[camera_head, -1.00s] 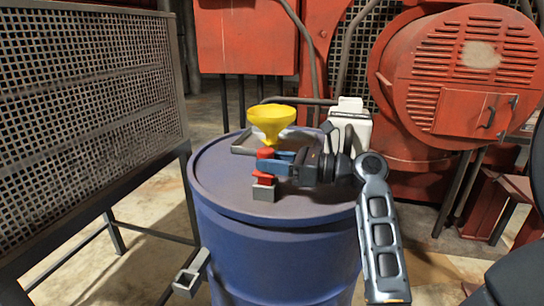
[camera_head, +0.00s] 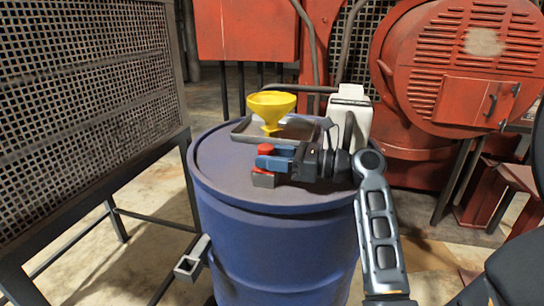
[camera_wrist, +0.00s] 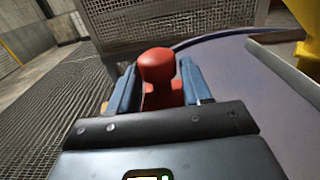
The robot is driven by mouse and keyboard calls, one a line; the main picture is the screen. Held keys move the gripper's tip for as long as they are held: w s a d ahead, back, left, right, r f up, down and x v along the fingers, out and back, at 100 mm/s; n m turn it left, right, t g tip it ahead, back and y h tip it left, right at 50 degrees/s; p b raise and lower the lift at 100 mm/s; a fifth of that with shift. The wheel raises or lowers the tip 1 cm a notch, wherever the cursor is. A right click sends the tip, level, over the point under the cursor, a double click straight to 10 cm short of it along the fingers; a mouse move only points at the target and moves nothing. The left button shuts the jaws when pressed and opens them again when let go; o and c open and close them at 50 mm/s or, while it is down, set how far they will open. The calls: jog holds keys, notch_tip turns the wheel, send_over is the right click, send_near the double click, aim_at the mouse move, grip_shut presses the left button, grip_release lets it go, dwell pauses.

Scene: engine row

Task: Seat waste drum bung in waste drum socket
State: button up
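The waste drum bung (camera_head: 265,149) is red with a rounded knob. It stands roughly upright directly above the small grey waste drum socket (camera_head: 264,180) on the blue drum's lid, with its lower end at or in the socket. How deep it sits cannot be told. My gripper (camera_head: 270,162) reaches in from the right, low over the lid, with its blue fingers around the bung. In the wrist view the fingers flank the red bung (camera_wrist: 158,66) closely, its knob rising between them. The socket is hidden in the wrist view.
A yellow funnel (camera_head: 271,108) stands in a grey tray (camera_head: 243,131) behind the gripper. A white container (camera_head: 349,112) stands at the back right of the blue drum (camera_head: 270,250). A mesh-sided frame (camera_head: 85,85) is at left; red machinery (camera_head: 460,70) is behind.

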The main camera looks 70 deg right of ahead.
jog(key=shift+o, duration=1.3)
jog(key=shift+s+d+b, duration=0.2)
jog(key=shift+s, duration=1.1)
jog(key=shift+s+d+b, duration=0.15)
jog(key=shift+s+b, duration=0.05)
jog(key=shift+s, duration=1.05)
jog(key=shift+s+d+b, duration=0.2)
jog(key=shift+s, duration=1.1)
jog(key=shift+s, duration=0.1)
